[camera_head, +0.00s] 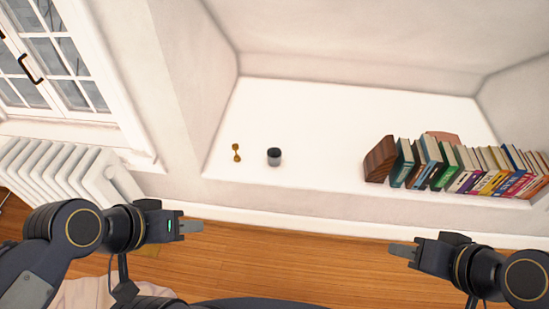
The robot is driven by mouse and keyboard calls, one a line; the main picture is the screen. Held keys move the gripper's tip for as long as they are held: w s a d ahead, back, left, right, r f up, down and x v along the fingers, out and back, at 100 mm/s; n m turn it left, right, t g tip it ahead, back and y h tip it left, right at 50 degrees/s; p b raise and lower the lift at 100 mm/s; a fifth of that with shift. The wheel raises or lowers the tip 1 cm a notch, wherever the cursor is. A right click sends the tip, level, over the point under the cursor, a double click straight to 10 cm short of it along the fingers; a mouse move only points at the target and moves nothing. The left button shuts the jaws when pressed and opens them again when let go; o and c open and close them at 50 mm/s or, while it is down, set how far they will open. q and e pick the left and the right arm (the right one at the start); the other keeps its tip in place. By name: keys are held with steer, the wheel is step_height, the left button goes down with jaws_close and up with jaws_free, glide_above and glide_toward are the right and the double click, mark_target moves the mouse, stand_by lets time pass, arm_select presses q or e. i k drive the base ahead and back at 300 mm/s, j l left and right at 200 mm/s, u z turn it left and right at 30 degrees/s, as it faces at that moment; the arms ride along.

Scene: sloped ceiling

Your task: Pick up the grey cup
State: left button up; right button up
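A small grey cup (274,158) with a dark top stands upright on a white recessed shelf (310,120), left of the shelf's middle. My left gripper (197,227) is below and to the left of the cup in the head view, apart from it. My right gripper (395,249) is lower right, well away from the cup. Both grippers appear empty. Their fingers show edge-on, so I cannot tell whether either is open or shut.
A small brass hourglass-shaped object (236,152) stands just left of the cup. A row of books (465,168) with a brown wooden bookend (380,159) fills the shelf's right side. The shelf between cup and books is clear. A white radiator (65,178) stands at left under a window (50,60).

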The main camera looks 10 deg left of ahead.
mark_target(273, 153)
steer(key=i+l+u, duration=0.1)
steer(key=u, duration=1.35)
steer(key=i+l+u, duration=0.15)
steer(key=l+u, duration=0.3)
steer(key=l, duration=0.15)
steer(key=l+u, duration=0.5)
steer(key=l, duration=1)
steer(key=u, duration=0.05)
